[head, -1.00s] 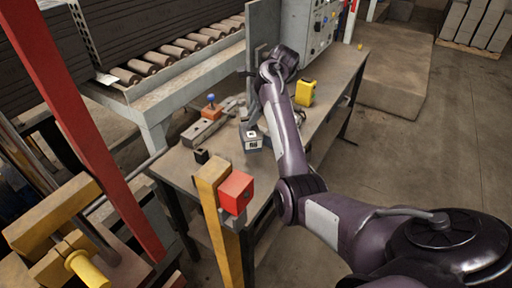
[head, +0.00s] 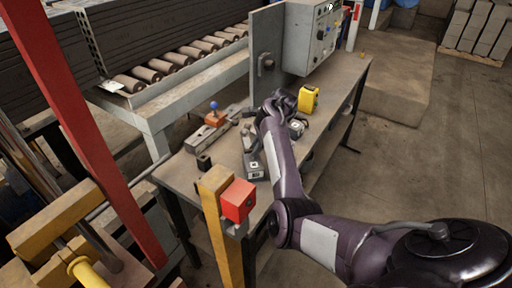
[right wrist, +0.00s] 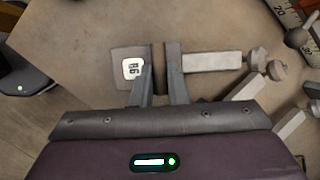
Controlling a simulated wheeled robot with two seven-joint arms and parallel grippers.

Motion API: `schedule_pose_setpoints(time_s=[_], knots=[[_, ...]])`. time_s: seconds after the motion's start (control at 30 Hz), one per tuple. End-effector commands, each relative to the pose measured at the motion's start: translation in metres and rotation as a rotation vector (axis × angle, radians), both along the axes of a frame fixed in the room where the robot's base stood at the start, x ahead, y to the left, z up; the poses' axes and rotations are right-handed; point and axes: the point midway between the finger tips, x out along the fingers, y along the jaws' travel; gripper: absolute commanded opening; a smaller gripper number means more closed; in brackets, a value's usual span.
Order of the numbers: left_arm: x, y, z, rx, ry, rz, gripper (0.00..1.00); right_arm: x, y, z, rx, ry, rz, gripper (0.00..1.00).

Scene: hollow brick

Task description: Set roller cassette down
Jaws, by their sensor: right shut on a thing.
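My right gripper reaches down over the workbench (head: 228,178); its wrist hides the fingers in the head view. In the right wrist view the fingers (right wrist: 160,90) are shut on the roller cassette (right wrist: 128,68), a dark grey block with a white label to their left. A pale bar with rounded knobs shows to their right. In the head view a small grey piece with a white label (head: 297,128) shows beside my wrist, likely the cassette. I cannot tell whether it touches the bench. Another labelled grey block (head: 254,166) stands nearer. My left gripper is not in view.
A yellow device (head: 309,98) stands just beyond my wrist. An upright grey plate (head: 266,40) and control box (head: 310,35) rise behind. An orange piece with a blue knob (head: 214,117) and a small black block (head: 204,162) lie left. A red box (head: 238,200) on a yellow post stands in front.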

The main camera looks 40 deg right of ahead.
Motion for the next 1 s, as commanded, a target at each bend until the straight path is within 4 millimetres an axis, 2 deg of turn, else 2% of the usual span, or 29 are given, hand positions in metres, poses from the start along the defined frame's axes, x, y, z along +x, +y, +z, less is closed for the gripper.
schedule_pose_setpoints(time_s=[0.03, 0.07, 0.2, 0.47, 0.63, 0.77, 0.93, 1.0], knots=[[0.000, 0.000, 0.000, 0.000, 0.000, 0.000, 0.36, 0.000, 0.000, 0.000, 0.001, -0.001, 0.000, 0.00], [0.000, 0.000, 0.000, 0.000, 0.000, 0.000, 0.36, 0.000, 0.000, -0.001, 0.000, 0.000, 0.000, 0.16], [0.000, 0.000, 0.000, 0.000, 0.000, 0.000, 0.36, 0.000, 0.000, -0.001, 0.000, 0.001, 0.000, 0.35], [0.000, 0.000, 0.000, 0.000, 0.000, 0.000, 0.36, 0.000, 0.000, -0.001, 0.000, 0.000, 0.000, 0.36], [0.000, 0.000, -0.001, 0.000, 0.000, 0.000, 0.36, -0.002, -0.004, 0.009, -0.001, 0.000, -0.001, 0.36], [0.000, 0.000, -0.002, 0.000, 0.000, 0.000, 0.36, -0.009, -0.012, 0.031, -0.004, -0.003, -0.001, 0.36], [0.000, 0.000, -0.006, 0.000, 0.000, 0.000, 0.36, -0.019, -0.024, 0.067, -0.005, -0.004, -0.001, 0.36], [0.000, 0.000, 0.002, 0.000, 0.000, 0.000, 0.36, -0.023, -0.028, 0.085, -0.002, -0.002, -0.001, 0.36]])
